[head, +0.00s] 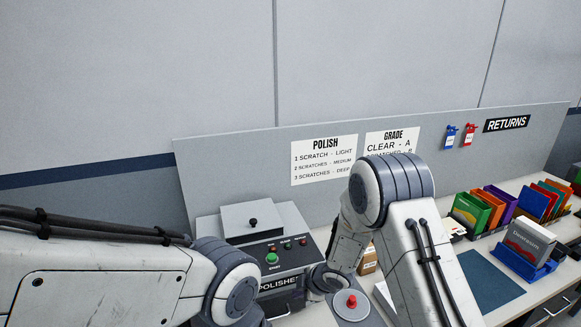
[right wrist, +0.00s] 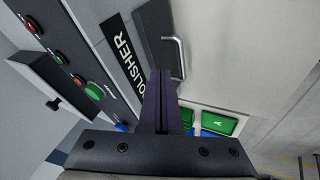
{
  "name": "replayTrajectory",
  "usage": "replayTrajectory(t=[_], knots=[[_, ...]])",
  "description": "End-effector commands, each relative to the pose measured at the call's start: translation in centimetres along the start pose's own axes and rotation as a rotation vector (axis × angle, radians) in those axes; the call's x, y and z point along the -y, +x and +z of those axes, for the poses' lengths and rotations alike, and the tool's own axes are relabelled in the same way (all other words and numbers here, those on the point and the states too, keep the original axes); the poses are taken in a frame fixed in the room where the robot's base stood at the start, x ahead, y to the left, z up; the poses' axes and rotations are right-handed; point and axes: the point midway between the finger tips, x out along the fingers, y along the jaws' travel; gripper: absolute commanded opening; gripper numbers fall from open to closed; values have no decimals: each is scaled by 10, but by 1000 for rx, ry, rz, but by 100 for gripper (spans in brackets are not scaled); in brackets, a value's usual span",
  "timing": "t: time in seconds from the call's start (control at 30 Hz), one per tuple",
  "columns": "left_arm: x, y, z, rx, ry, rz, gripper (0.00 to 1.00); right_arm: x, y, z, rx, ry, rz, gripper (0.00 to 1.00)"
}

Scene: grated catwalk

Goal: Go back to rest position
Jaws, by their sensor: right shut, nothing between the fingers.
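My right gripper (head: 322,281) is low in the middle of the head view, in front of the polisher (head: 252,219), partly hidden by its own wrist. In the right wrist view its dark fingers (right wrist: 161,102) are together with nothing between them. The polisher's label and metal handle (right wrist: 180,58) show beyond the fingertips. My left arm comes in at the lower left of the head view, bent at a grey joint. The left gripper itself is out of the picture.
The polisher has a green button (head: 271,259). A round base with a red button (head: 351,301) stands close to the right gripper. A small brown box (head: 367,262) is behind my right arm. Coloured folders (head: 478,211) and a blue stand (head: 525,262) are at right, beside a dark mat (head: 489,280).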

Motion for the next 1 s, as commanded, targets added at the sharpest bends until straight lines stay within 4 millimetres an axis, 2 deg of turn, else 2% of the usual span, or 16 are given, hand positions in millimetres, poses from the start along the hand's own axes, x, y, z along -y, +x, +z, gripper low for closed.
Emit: replayTrajectory(t=[0.03,0.13,0.27,0.37,0.6,0.7,0.8,0.9,1.0], knots=[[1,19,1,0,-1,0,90,-2,-7,-6,48,43,22,0],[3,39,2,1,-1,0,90,4,-36,-14,153,174,45,0],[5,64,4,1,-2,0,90,33,-77,-25,260,365,51,0],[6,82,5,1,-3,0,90,71,-108,-32,322,519,30,0],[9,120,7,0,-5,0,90,188,-170,-44,419,844,-110,0],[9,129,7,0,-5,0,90,226,-187,-46,443,925,-176,0],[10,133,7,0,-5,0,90,249,-198,-48,461,972,-223,0],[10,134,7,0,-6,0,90,259,-203,-49,470,992,-246,0],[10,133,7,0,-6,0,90,261,-204,-50,473,996,-250,0]])
